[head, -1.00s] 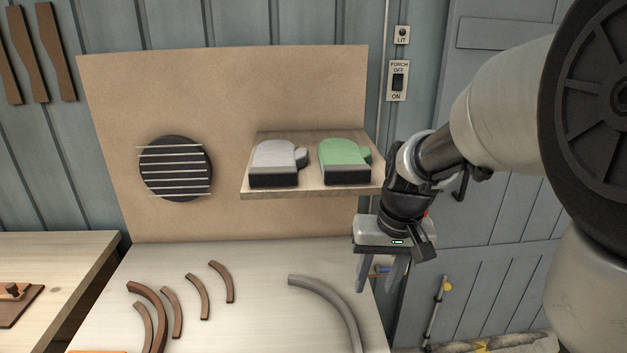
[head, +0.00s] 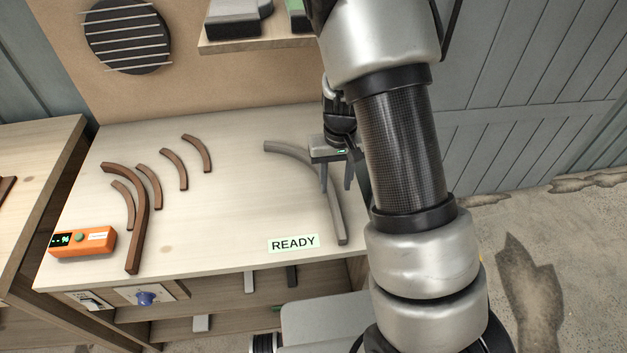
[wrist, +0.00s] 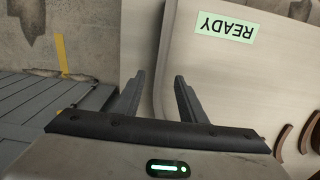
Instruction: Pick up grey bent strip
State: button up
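The grey bent strip (head: 333,212) lies flat on the pale workbench top in the head view, curving from the back middle to the front right. My gripper (head: 336,188) is over its middle stretch, pointing down, with one finger on each side of it as seen from the head. The fingers are apart and hold nothing that I can see. My gripper hides part of the strip. The wrist view also shows the two fingers (wrist: 159,78) spread, with a pale curved edge running between them. I cannot tell the height gap to the strip.
Several brown curved strips (head: 139,215) lie on the left of the bench (head: 225,225). An orange box (head: 82,243) with a display sits at the front left. A READY label (head: 293,243) is near the front edge.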

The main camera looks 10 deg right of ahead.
aim_at(334, 201)
jog(key=f, duration=0.7)
jog(key=shift+s+f, duration=0.1)
jog(key=shift+s, duration=0.1)
jog(key=shift+c, duration=0.5)
grip_shut()
